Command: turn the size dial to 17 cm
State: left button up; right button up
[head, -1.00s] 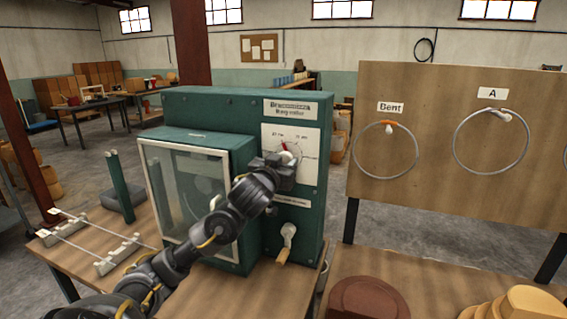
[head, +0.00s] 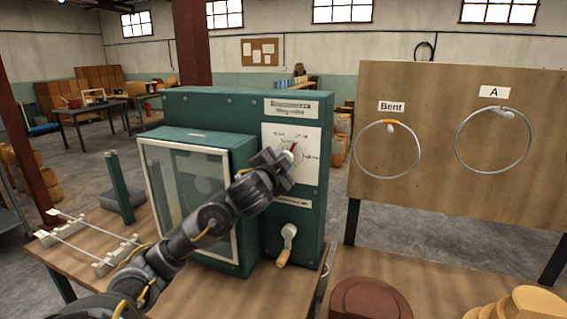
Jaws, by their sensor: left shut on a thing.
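The green machine (head: 195,101) stands on the wooden bench. Its size dial (head: 291,150) sits on a white scale plate (head: 310,140) on the front panel, with a red pointer mark. The pointer leans up and to the right. The scale figures are too small to read. My left gripper (head: 284,158) is at the dial and shut on its knob, covering the lower left of the plate. My right gripper is not in view.
A crank handle (head: 287,243) hangs below the dial. A glazed door (head: 192,195) is on the machine's left. A board (head: 385,85) with hanging rings labelled Bent and A stands at right. Brown round blocks (head: 369,299) lie at the lower right.

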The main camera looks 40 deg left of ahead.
pick_arm(q)
jog(key=shift+m, duration=0.5)
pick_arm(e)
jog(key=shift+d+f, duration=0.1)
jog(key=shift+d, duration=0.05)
pick_arm(q)
jog(key=o, duration=1)
